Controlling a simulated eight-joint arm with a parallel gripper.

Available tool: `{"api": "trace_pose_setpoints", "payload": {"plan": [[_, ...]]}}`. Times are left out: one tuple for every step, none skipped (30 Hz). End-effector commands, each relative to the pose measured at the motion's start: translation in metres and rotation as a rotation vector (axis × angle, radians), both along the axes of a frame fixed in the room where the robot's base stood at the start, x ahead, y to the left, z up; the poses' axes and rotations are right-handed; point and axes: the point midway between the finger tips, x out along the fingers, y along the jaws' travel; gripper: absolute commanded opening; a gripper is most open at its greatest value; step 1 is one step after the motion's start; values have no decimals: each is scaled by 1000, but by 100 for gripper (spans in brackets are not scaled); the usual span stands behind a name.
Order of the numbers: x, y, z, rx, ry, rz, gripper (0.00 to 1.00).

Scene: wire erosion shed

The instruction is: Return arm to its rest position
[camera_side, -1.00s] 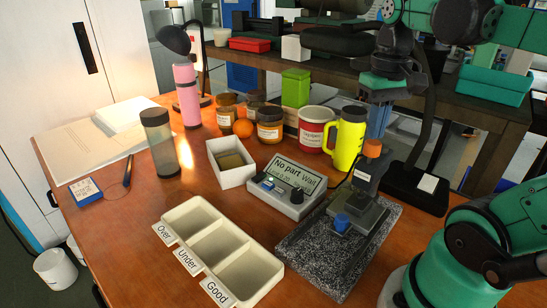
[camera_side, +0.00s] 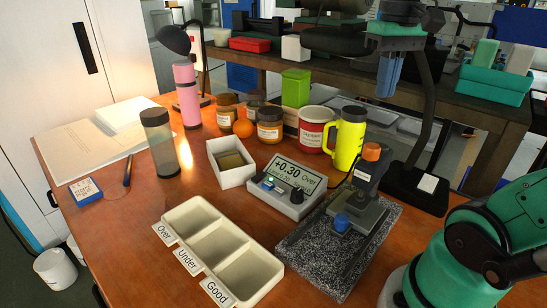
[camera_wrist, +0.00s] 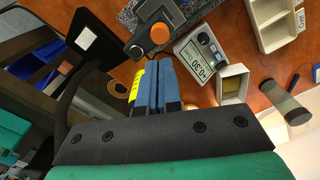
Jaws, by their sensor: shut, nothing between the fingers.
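My gripper (camera_side: 386,94) is shut and empty at the upper right of the side view, raised above the table, its blue fingers pointing down. The closed fingers also show in the wrist view (camera_wrist: 157,68). The measuring stand (camera_side: 343,220) with an orange knob sits below it on a dark granite plate (camera_side: 310,262). The display box (camera_side: 288,187) beside the stand reads "+0.30 Over". The three-compartment tray (camera_side: 216,225), labelled Over, Under and Good, looks empty.
A white open box (camera_side: 231,163) stands left of the display. A yellow bottle (camera_side: 349,140), red-labelled tub (camera_side: 315,130), jars (camera_side: 270,125) and orange (camera_side: 243,128) stand behind. A dark lamp stand (camera_side: 418,185) is at the right. The space around my raised gripper looks clear.

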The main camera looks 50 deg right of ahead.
Motion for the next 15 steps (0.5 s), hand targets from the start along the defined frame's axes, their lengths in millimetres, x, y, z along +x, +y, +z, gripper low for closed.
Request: {"api": "trace_pose_setpoints", "payload": {"plan": [[0,0,0,0,0,0,0],[0,0,0,0,0,0,0],[0,0,0,0,0,0,0],[0,0,0,0,0,0,0],[0,0,0,0,0,0,0],[1,0,-1,-1,-2,2,0],[2,1,-2,-4,-7,8,0],[4,2,-5,-9,-16,19,0],[10,5,-12,-23,-40,44,0],[16,9,-19,-36,-64,69,0],[23,14,-27,-51,-94,100,0],[33,22,-41,-74,-146,150,0],[41,29,-51,-90,-188,189,0],[48,37,-62,-105,-235,229,0],[57,49,-76,-123,-296,281,0]]}}
